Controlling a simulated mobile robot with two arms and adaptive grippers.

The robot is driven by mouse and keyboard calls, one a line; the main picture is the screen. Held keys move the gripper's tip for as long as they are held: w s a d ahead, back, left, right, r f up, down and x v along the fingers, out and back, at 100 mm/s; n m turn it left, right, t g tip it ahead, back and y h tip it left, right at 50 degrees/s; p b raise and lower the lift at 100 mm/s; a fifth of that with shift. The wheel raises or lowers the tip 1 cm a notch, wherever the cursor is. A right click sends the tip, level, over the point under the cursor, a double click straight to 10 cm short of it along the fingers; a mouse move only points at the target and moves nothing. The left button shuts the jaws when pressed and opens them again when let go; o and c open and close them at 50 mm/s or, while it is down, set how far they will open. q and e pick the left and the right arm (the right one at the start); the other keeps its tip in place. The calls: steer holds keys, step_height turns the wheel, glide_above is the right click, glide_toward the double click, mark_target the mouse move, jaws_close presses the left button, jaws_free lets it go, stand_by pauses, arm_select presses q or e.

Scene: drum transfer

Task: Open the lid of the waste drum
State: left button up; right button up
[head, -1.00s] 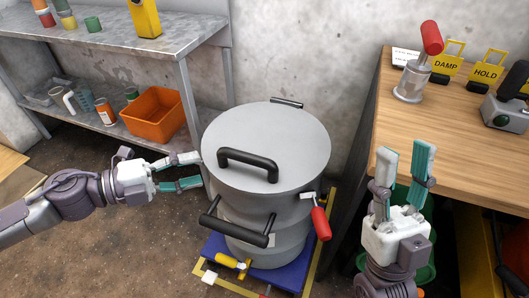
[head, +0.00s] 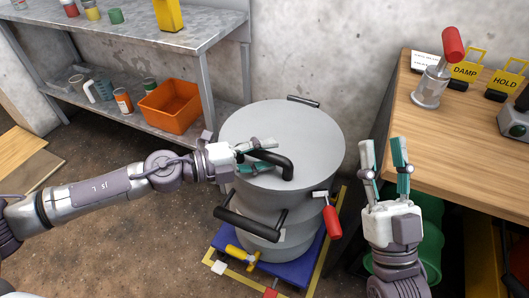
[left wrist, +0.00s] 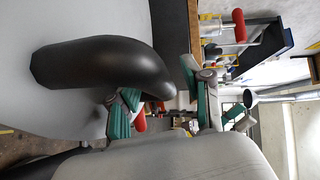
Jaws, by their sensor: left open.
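The waste drum (head: 262,218) is a grey metal drum with a flat grey lid (head: 300,135) lying on it. A black bar handle (head: 283,168) stands on the lid; it looms large in the left wrist view (left wrist: 100,68). My left gripper (head: 268,155) is open at the left end of this handle, just above the lid. I cannot tell whether its fingers straddle the bar. A red-gripped latch (head: 332,221) hangs on the drum's right side. My right gripper (head: 383,148) is upright with its fingers apart and empty, right of the drum.
The drum stands on a blue base (head: 288,270) inside yellow floor marking. A wooden bench (head: 455,150) at right bears a red-handled metal tool (head: 436,75) and yellow signs. A metal shelf (head: 185,45) with an orange bin (head: 170,107) stands at back left.

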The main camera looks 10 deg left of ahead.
arm_select(q)
jaws_close()
stand_by(0.3)
